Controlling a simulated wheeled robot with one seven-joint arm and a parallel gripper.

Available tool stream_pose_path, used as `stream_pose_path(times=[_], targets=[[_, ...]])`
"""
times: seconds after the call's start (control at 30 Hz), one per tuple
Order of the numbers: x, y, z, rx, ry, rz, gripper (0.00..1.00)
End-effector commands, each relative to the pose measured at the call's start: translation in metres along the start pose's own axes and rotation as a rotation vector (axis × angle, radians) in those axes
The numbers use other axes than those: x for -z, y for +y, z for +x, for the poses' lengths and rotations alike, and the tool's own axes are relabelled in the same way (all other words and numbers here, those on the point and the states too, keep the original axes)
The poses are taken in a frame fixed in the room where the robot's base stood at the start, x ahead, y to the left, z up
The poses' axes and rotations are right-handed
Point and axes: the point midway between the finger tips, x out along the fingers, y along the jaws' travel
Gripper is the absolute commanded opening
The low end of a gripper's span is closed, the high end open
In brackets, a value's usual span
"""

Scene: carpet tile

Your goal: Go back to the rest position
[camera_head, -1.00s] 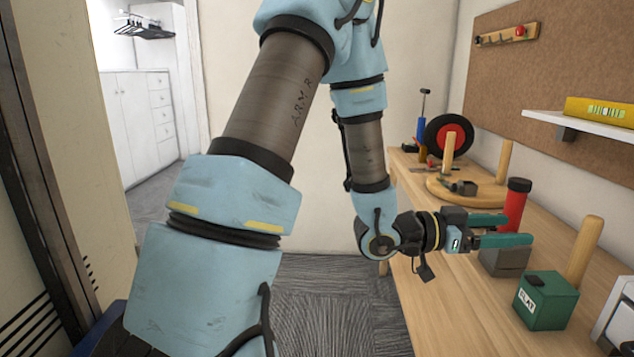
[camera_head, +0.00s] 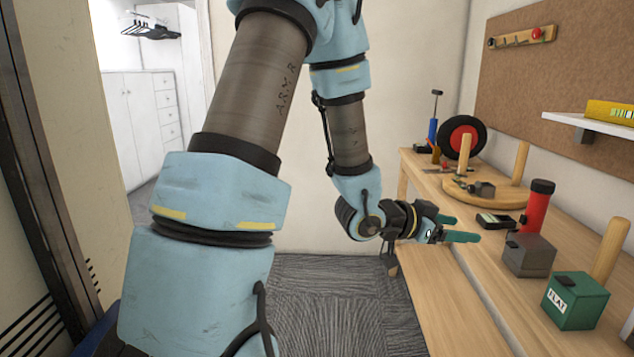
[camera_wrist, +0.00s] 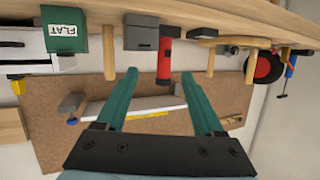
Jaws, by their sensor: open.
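My gripper (camera_head: 462,228) is in the head view, with its two green fingers pointing right over the near edge of the wooden workbench (camera_head: 440,265). The fingers are apart with nothing between them. In the wrist view my gripper (camera_wrist: 160,80) also shows spread and empty. My blue and grey arm hangs from the top of the head view and bends at the wrist beside the bench. The fingers are apart from the grey box and the other bench objects.
The bench holds a green box marked FLAT (camera_head: 574,302), a grey box (camera_head: 528,256), a red cylinder with black cap (camera_head: 535,210), a round wooden base with posts (camera_head: 507,196) and a red-black wheel (camera_head: 463,138). A shelf (camera_head: 590,124) juts from the right wall. Carpet (camera_head: 335,300) is clear.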

Motion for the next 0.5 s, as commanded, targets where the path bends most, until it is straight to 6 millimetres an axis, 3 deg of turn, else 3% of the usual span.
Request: stream_pose_path(times=[0.17, 0.27, 0.4, 0.5], targets=[[-0.026, -0.051, -0.032, 0.176, -0.184, -0.038, 0.70], [-0.047, -0.084, -0.066, 0.308, -0.326, -0.096, 0.70], [-0.082, -0.120, -0.144, 0.519, -0.568, -0.264, 0.70], [-0.103, -0.123, -0.204, 0.642, -0.726, -0.433, 0.70]])
